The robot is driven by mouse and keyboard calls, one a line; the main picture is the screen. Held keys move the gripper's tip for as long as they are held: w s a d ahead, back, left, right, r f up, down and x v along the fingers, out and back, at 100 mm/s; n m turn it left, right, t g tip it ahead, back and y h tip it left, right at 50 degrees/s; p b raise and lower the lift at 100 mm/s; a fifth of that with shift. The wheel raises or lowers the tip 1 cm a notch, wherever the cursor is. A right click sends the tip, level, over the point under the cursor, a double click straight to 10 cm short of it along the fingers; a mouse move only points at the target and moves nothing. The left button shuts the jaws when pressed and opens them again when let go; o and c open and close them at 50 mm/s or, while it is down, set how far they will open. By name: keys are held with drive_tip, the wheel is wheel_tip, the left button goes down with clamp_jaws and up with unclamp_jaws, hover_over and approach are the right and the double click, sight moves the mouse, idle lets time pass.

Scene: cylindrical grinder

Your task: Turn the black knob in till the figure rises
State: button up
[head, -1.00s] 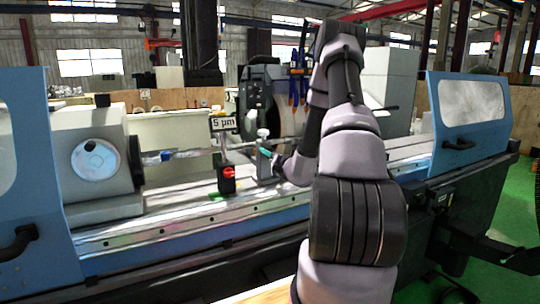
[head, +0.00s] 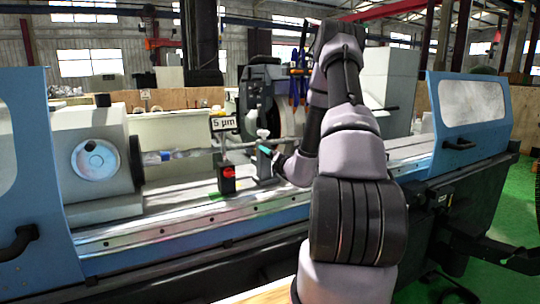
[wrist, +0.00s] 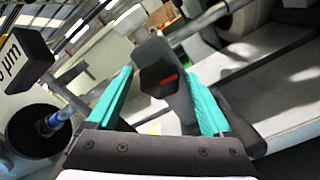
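The black knob (wrist: 155,68) has a faceted end with a red mark and shows in the upper middle of the wrist view. My gripper (wrist: 158,76) has its two teal fingers on either side of the knob. The right finger lies close along the knob's side; I cannot tell whether both fingers press on it. In the head view my gripper (head: 266,150) is small, at the bed's far side, and the knob there is hard to make out. The figure display (head: 223,123) reads 5 µm; part of the display (wrist: 20,58) shows at the wrist view's left edge.
The workhead (head: 97,158) is further left, and the grinding wheel (head: 287,110) is behind. Blue doors (head: 468,115) flank the opening.

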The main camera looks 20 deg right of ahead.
drive_tip(key=shift+s, duration=0.1)
drive_tip(key=s, duration=1)
drive_tip(key=shift+s+d, duration=0.15)
drive_tip(key=shift+s, duration=0.15)
idle(1.4)
drive_tip(key=w+n, duration=0.9)
drive_tip(key=w, duration=0.1)
drive_tip(key=shift+r, duration=0.35)
